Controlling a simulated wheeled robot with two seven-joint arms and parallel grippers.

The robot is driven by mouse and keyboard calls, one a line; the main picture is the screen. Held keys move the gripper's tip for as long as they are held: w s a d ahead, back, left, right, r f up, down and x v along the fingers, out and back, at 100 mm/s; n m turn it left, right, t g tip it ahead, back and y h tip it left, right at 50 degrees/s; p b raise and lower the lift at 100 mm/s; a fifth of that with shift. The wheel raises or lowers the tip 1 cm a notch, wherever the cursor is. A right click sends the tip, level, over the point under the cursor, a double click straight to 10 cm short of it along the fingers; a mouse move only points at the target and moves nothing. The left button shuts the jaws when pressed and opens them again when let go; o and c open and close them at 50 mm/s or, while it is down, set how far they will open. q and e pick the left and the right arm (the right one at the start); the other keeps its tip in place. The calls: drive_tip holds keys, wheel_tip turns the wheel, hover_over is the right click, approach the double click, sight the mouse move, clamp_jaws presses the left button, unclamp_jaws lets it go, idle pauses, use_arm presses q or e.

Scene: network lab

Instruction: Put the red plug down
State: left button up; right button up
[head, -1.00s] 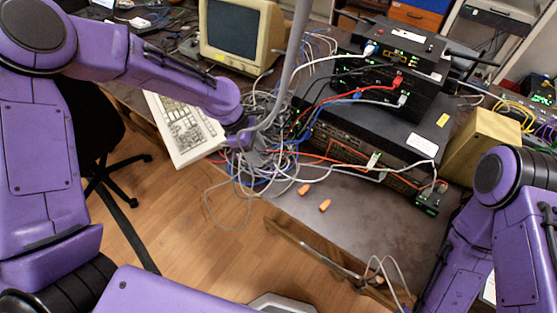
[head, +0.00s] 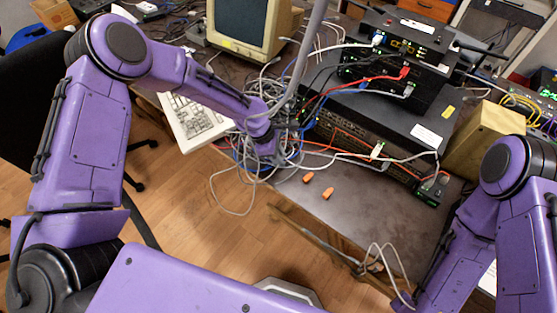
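A red plug (head: 404,73) on a red cable sits at the front of the upper black network box (head: 400,48). My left gripper (head: 280,158) points down into a tangle of grey and blue cables at the left end of the rack switch (head: 350,137). Its fingers are small and partly hidden among the cables, so I cannot tell whether they are open or hold anything. The red plug at the box is well apart from this gripper, up and to the right. My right arm (head: 500,215) comes down at the right, with its gripper out of view.
Two orange pieces (head: 328,193) lie on the grey table (head: 375,215), whose front right part is mostly clear. A keyboard (head: 192,120) and a beige monitor (head: 243,25) stand left of the cables. A wooden box (head: 482,143) is at the right. Loose cables hang over the table edge.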

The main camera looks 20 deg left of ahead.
use_arm(q)
clamp_jaws()
